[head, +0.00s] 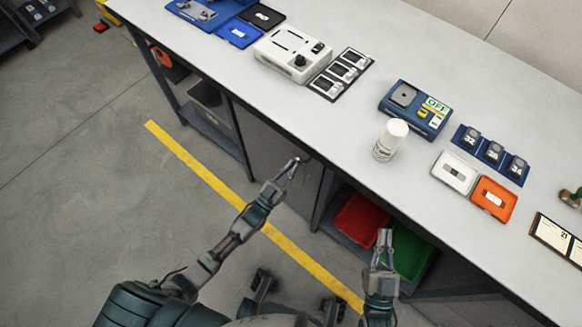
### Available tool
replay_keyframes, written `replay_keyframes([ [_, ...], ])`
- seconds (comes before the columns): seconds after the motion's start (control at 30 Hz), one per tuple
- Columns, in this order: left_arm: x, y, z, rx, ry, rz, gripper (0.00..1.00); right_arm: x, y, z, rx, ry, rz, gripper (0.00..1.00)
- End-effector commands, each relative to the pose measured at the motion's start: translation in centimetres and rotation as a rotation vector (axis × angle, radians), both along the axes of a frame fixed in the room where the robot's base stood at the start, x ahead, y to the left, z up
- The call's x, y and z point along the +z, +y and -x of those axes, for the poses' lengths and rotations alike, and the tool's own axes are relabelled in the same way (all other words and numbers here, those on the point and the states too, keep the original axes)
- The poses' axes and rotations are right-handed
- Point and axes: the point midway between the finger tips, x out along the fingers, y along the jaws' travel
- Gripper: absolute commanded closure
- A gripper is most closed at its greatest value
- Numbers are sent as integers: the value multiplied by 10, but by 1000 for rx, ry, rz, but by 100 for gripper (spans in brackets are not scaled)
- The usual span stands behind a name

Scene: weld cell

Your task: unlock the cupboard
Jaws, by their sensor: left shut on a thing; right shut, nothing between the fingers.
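The cupboard (262,147) is a dark grey front under the workbench, between an open shelf bay and a bay with bins. My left gripper (293,166) is at the upper right part of the cupboard front, just below the bench edge. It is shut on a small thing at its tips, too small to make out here. The lock is not clearly visible, and I cannot tell whether the held thing touches the cupboard. My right gripper (384,240) is shut and empty, in front of the bin bay, well right of the cupboard.
The workbench (350,135) overhangs the cupboard. A red bin (358,218) and a green bin (411,252) sit below. A yellow line (200,172) crosses the floor.

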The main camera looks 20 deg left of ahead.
Motion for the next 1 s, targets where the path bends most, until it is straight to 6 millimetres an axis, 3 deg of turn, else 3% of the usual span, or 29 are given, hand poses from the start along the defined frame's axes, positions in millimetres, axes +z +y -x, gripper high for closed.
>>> replay_keyframes([
  [0.03,-4,0,1,0,11,-2,85,-1,0,0,0,0,0,100],
  [0.1,-4,0,1,-1,9,-1,68,0,0,0,0,0,0,100],
  [0.47,-3,1,4,0,4,-1,68,4,-1,1,-1,-11,-1,100],
  [1.0,-44,33,92,0,7,-2,68,2,0,1,-1,-6,-1,100],
])
